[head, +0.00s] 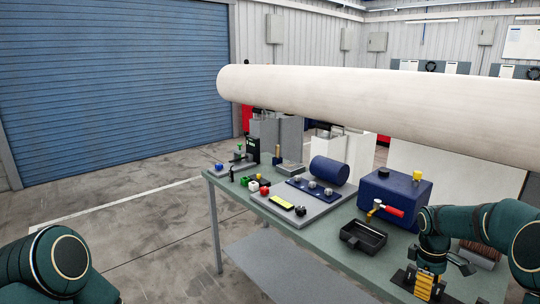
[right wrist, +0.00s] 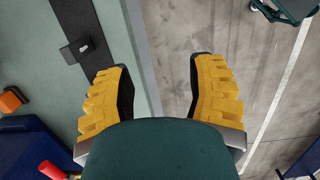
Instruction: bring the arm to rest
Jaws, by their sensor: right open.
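My right gripper (head: 425,285) points down at the right front of the green workbench (head: 232,186). In the right wrist view, its two yellow ribbed fingers (right wrist: 160,88) stand wide apart with nothing between them. That view shows the bench edge running below the fingers, with bare floor to its right. My left arm shows only as a green joint at the lower left of the head view, and its gripper is out of the picture.
A blue box (head: 393,196) with a red handle (head: 394,211) and a black tray (head: 363,237) stand near my right arm. A blue cylinder (head: 329,171) and grey board (head: 283,213) lie further left. A large pale cylinder (head: 380,98) spans the view above. Floor is free at left.

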